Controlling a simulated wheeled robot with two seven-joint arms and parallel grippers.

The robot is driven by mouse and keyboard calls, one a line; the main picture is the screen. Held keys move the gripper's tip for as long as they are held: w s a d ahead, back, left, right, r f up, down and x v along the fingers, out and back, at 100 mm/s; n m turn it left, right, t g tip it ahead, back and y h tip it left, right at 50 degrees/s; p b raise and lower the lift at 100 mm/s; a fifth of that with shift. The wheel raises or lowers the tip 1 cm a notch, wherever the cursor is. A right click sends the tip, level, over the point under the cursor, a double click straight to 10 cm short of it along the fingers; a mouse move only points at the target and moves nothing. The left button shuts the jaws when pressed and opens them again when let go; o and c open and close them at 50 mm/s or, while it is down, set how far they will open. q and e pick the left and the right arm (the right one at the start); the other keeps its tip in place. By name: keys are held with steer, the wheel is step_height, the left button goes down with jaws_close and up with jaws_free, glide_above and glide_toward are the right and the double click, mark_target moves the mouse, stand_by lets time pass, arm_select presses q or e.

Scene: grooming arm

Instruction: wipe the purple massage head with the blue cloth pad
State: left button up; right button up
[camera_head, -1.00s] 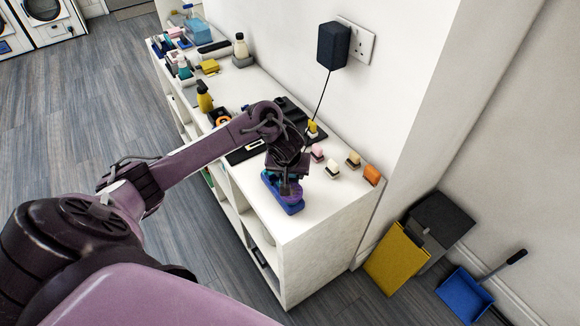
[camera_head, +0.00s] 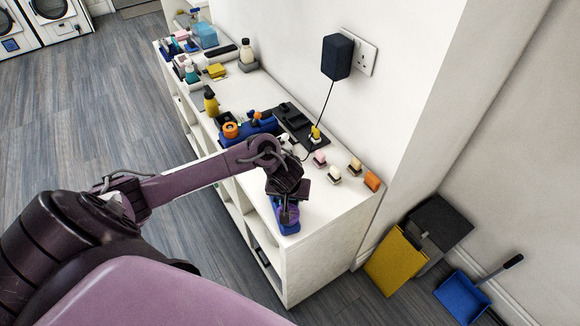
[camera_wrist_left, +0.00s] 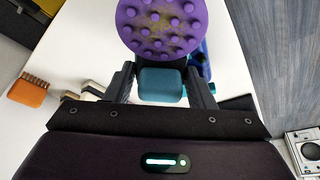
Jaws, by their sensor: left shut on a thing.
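The round purple massage head (camera_wrist_left: 162,26) faces the left wrist camera, with rows of raised knobs and a brownish smudge on its surface. My left gripper (camera_wrist_left: 161,86) is shut on the blue cloth pad (camera_wrist_left: 160,84), which shows as a teal-blue block between the fingers. The pad is just below the massage head in that view; I cannot tell whether they touch. In the head view my left gripper (camera_head: 282,205) is over the near end of the counter, with the purple head (camera_head: 291,214) beside it above a blue part (camera_head: 288,228). My right gripper is not in view.
Several small brushes, including an orange one (camera_head: 372,181), stand along the wall side of the white counter (camera_head: 330,215). A blue device with orange parts (camera_head: 248,131) and a black tray (camera_head: 297,121) lie farther back. A yellow bin (camera_head: 396,262) and blue dustpan (camera_head: 463,296) are on the floor.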

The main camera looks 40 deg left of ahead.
arm_select(q)
steer(key=shift+f, duration=0.3)
steer(key=shift+s+d+r+p, duration=0.15)
steer(key=shift+s+d+p, duration=0.05)
steer(key=shift+s+p, duration=0.2)
steer(key=s, duration=0.1)
steer(key=s+d+p, duration=0.1)
steer(key=s, duration=0.1)
steer(key=s+d+p, duration=0.1)
steer(key=shift+s, duration=0.3)
steer(key=shift+s+d, duration=0.2)
steer(key=shift+s, duration=0.05)
steer(key=shift+p, duration=0.7)
steer(key=w+a, duration=0.1)
steer(key=w, duration=0.2)
steer(key=w+a, duration=0.1)
steer(key=w, duration=0.1)
steer(key=shift+w+a+f+p, duration=0.2)
steer(key=shift+w+a+p, duration=0.05)
steer(key=shift+a+p, duration=0.1)
steer(key=shift+w, duration=0.1)
